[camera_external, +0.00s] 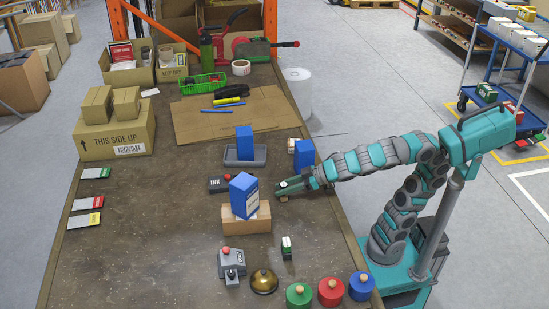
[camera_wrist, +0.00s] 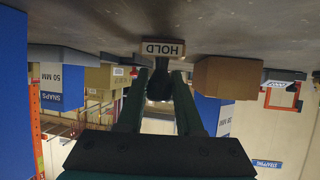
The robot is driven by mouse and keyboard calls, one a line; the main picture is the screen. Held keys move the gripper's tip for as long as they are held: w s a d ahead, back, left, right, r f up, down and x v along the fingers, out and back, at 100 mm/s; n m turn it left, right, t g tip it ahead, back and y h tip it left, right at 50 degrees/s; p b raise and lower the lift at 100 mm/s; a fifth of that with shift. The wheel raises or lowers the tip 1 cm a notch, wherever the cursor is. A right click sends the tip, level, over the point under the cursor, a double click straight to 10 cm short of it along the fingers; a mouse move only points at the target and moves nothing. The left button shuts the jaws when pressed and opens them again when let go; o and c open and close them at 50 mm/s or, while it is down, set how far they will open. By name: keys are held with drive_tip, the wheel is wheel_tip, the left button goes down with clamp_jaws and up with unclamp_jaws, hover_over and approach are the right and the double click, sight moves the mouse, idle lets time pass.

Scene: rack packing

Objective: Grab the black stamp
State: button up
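My gripper (camera_external: 286,185) is low over the middle right of the table. In the wrist view, which shows the scene upside down, my gripper (camera_wrist: 161,72) has its two fingers apart. A stamp with a pale label reading HOLD (camera_wrist: 163,48) stands on the table straight ahead. Its dark handle (camera_wrist: 160,82) lies between the fingers in this view; I cannot tell whether they touch it.
A blue box (camera_external: 243,197) on a cardboard box (camera_external: 246,220) stands left of my gripper. A dark INK pad (camera_external: 218,184) lies beyond it. Another blue box (camera_external: 304,155) stands behind my gripper. A small green-and-white stamp (camera_external: 287,247) is nearer the front.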

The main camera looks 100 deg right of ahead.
clamp_jaws()
idle(0.3)
